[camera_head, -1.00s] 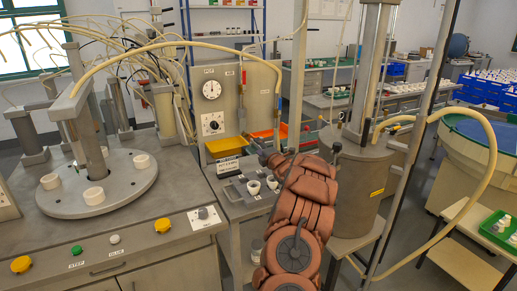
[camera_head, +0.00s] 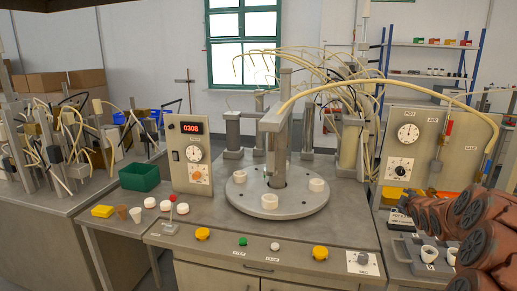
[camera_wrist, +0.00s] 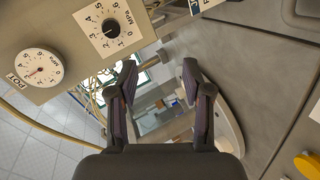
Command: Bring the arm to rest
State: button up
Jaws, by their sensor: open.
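My arm (camera_head: 478,225), with reddish-brown links, enters the head view at the right edge, in front of the pressure-gauge panel (camera_head: 430,150). In the wrist view my gripper (camera_wrist: 160,75) is open, its two dark fingers apart with nothing held between them. The gap between the fingers shows blurred background surfaces that I cannot make out well. In the head view the gripper is small and partly lost against the panel and the bench beside it.
Left of the arm stands a bench with a round grey turntable (camera_head: 240,205) carrying white cups. A panel with a red display (camera_head: 190,128), a green bin (camera_head: 139,177) and several buttons are also there. White cups (camera_head: 429,254) stand below the arm.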

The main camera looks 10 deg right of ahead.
jog(key=s+a+m+g+y, duration=0.1)
jog(key=s+a+m+g, duration=0.15)
jog(key=s+a, duration=0.75)
jog(key=s+a+m+g+y, duration=0.2)
jog(key=s+a+g, duration=0.25)
jog(key=a, duration=0.85)
jog(key=s+a+f+m+g, duration=0.1)
jog(key=s+a, duration=0.4)
jog(key=s, duration=0.7)
jog(key=s+a+f+m+g+y, duration=0.1)
jog(key=s+a+m+g, duration=0.2)
jog(key=s, duration=0.9)
jog(key=s+a+f+m+g, duration=0.1)
jog(key=s+a+m+g, duration=0.1)
jog(key=s+a, duration=0.6)
jog(key=s+g, duration=0.1)
jog(key=s, duration=0.4)
jog(key=shift+a+f+g+y, duration=0.35)
jog(key=shift+g+y, duration=0.05)
